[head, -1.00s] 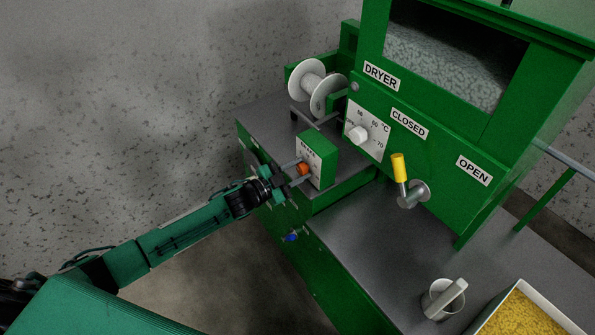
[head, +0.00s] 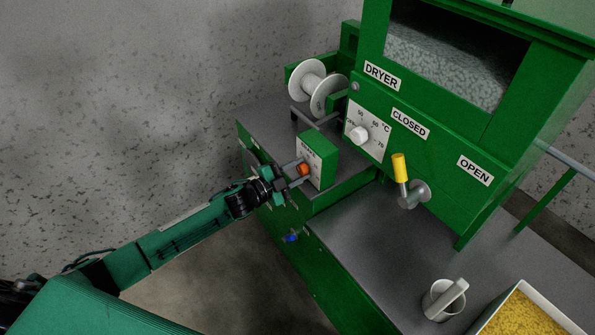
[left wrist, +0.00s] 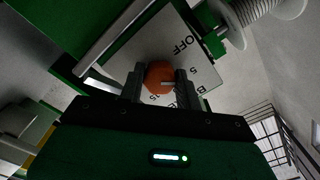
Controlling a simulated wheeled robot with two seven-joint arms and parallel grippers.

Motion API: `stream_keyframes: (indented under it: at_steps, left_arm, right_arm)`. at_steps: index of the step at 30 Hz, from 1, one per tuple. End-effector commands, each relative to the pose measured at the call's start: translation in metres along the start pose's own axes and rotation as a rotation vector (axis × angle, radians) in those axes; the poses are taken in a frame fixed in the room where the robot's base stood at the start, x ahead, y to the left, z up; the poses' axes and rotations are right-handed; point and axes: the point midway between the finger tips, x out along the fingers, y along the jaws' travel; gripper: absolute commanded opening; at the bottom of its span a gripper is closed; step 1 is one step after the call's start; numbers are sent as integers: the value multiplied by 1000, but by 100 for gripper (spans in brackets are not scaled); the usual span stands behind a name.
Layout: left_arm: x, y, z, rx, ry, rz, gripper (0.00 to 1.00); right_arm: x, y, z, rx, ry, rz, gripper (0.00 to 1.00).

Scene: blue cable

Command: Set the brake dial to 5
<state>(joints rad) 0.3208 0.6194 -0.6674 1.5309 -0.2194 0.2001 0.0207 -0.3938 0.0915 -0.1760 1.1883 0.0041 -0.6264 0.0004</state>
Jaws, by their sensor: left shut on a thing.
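The brake dial is an orange knob (head: 304,170) on the white face of a small green box (head: 321,154). My left gripper (head: 296,174) is shut on the orange knob, one finger on each side. In the left wrist view the knob (left wrist: 159,77) sits between both fingertips, with a pale pointer mark on it. The exact mark the pointer meets cannot be told. My right gripper is not in view.
A green dryer (head: 440,130) with a white temperature knob (head: 358,135) and a yellow-handled lever (head: 400,168) stands to the right. A white spool (head: 318,85) is behind the box. A mug (head: 441,299) and a tray of yellow pellets (head: 522,312) are at the lower right.

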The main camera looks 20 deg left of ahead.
Motion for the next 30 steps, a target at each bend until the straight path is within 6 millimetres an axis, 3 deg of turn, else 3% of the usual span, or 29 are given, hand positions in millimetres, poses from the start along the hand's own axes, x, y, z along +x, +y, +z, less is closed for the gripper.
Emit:
stream_keyframes:
  at_steps: [1, 2, 5, 17, 30]
  left_arm:
    - [0, 1, 0, -1, 0, 1, 11]
    - [0, 1, 0, -1, 0, 1, 38]
    - [0, 1, 0, -1, 0, 1, 55]
    - [-8, 1, 1, -1, -2, 1, 55]
    - [-83, 2, 1, -2, -1, 3, 55]
  right_arm:
    - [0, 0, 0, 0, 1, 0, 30]
    - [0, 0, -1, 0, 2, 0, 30]
    - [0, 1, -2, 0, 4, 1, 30]
    - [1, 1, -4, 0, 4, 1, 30]
    - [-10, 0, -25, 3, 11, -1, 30]
